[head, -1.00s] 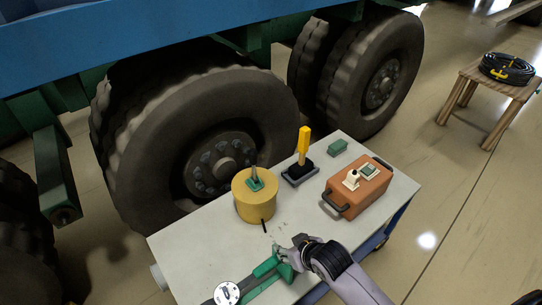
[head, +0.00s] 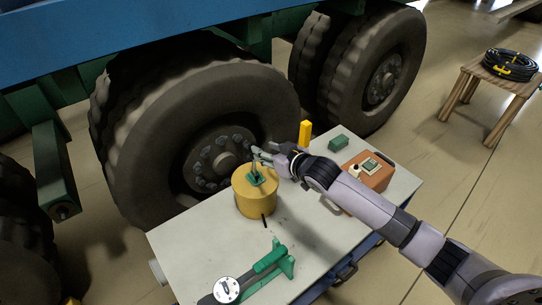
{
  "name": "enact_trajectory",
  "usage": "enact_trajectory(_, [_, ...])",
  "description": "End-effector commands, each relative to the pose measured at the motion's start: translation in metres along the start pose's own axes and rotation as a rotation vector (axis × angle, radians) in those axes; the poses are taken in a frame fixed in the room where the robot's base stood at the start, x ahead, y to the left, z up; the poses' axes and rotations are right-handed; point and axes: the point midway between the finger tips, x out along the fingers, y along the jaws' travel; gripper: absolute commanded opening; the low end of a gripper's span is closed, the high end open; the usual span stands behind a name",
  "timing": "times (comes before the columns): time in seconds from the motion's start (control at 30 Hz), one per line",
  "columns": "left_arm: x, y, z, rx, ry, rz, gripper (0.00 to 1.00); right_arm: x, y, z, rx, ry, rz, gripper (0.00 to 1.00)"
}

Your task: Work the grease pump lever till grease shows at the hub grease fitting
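A yellow drum (head: 252,199) with a green fitting and a short grey upright lever (head: 255,170) on top, seemingly the grease pump, stands on the cart near the big tyre. My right gripper (head: 262,154) reaches in from the right, its fingertips at the top of that lever. I cannot tell whether they touch it or are closed around it. The wheel hub (head: 222,160) is just behind and left of the drum. I cannot make out the grease fitting or any grease there. My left gripper is not in view.
A stool (head: 470,88) with a hose coil (head: 510,66) stands right.

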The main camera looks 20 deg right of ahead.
Motion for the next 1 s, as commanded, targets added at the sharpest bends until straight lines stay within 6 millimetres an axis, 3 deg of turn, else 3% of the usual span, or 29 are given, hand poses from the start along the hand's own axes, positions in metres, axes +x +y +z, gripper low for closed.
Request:
enact_trajectory(0.8, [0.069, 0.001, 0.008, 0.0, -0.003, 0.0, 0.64, 0.065, 0.0, 0.004, -0.001, -0.001, 0.001, 0.38])
enact_trajectory(1.0, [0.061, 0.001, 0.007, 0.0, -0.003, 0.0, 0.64, 0.064, -0.001, 0.0, 0.001, -0.002, 0.0, 0.38])
